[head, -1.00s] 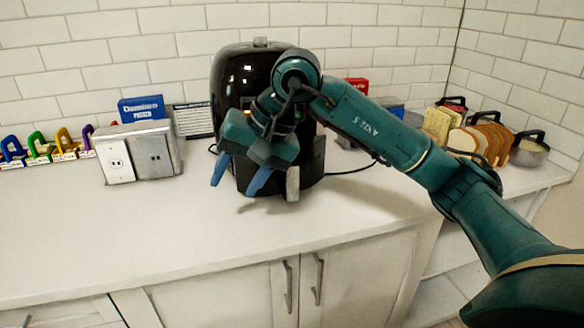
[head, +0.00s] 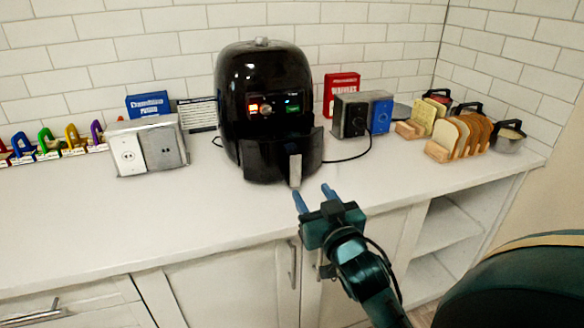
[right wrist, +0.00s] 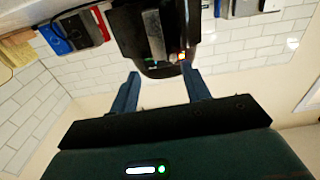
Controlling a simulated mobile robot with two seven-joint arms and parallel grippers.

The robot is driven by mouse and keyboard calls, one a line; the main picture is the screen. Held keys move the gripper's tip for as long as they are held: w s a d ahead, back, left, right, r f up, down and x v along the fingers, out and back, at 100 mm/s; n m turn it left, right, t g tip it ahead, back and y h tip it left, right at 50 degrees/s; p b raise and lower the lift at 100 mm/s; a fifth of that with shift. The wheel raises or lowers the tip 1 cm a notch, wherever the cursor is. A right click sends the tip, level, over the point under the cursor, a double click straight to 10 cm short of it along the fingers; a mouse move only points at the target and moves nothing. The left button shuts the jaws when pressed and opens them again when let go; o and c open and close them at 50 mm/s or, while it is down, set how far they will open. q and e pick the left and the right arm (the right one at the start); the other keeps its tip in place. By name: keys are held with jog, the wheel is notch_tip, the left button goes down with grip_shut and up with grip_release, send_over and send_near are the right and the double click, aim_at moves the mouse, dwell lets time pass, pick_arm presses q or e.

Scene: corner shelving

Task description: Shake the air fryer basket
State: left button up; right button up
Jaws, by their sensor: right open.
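The black air fryer (head: 258,85) stands on the white counter against the tiled wall, with red and green lights on its front. Its basket (head: 258,160) sits in the lower front and appears pulled out a little; the light grey handle (head: 295,170) points toward me. My right gripper (head: 314,194) is open and empty, just in front of and slightly right of the handle, apart from it. In the right wrist view the air fryer (right wrist: 168,65) shows upside down beyond the two open blue fingers (right wrist: 160,88). My left gripper is not in view.
A double outlet box (head: 146,146) and coloured clips stand to the left. A black and blue box pair (head: 362,114), a red box (head: 341,92), bread slices in a rack (head: 465,137) and a pot (head: 508,142) stand to the right. The counter front (head: 215,220) is clear.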

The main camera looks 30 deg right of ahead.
aim_at(296, 169)
jog(key=x, duration=0.8)
jog(key=f+p+x, duration=0.1)
jog(key=x, duration=0.4)
jog(key=shift+d+f, duration=0.1)
jog(key=shift+d, duration=0.1)
jog(key=shift+c, duration=0.4)
grip_shut()
